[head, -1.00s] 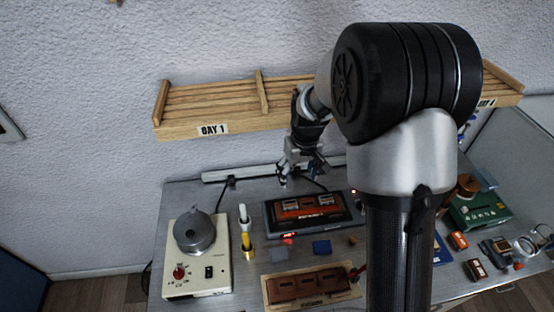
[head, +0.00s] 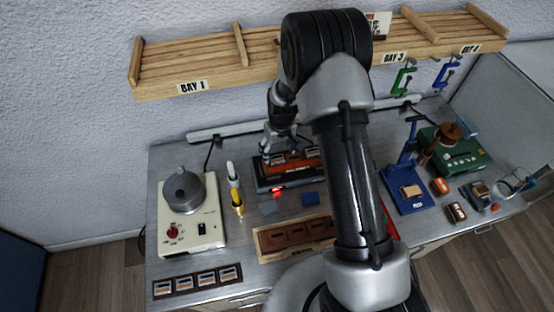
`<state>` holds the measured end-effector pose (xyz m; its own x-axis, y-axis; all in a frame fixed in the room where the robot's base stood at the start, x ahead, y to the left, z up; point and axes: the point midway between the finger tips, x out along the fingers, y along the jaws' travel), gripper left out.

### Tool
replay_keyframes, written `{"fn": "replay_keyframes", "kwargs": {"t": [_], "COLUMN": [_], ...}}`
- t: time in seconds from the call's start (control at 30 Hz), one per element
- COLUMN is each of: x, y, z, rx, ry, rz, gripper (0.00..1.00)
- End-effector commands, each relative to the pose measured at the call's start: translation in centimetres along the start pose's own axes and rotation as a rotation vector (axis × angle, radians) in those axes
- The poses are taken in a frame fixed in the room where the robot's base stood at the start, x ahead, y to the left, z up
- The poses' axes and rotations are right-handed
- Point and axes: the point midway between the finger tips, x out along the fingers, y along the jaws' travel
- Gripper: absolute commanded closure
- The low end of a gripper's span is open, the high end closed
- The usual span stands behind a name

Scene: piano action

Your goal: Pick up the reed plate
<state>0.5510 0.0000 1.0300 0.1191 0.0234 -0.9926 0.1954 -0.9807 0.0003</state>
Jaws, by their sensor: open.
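I cannot tell for sure which piece is the reed plate. Two small pale metal plates sit on the black unit with an orange top (head: 292,180) at the middle of the table; the right one (head: 310,154) is in plain view. Several similar small framed plates lie in a dark strip (head: 197,281) at the front left edge. My gripper (head: 272,157) is open, pointing down at the left back part of the black unit. Its fingers partly hide the left plate. I cannot tell whether they touch it. No held object shows.
A cream machine with a grey round top (head: 183,192) stands at the left, beside a yellow-and-white tool (head: 236,200). A brown block on a wooden board (head: 293,237) lies in front. A wooden shelf (head: 190,72) runs behind. A blue stand (head: 405,203) and green machine (head: 452,152) stand right.

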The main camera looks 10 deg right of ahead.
Motion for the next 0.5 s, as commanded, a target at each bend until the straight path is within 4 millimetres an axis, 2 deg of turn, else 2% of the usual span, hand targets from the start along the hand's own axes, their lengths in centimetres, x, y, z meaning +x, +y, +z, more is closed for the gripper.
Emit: {"fn": "replay_keyframes", "kwargs": {"t": [0.3,0.5], "x": [4.3,5.0], "y": [0.2,0.2], "z": [-0.2,-0.2], "rx": [0.001,0.001], "ry": [-0.002,-0.001], "rz": [0.000,0.000], "gripper": [0.32,0.32]}}
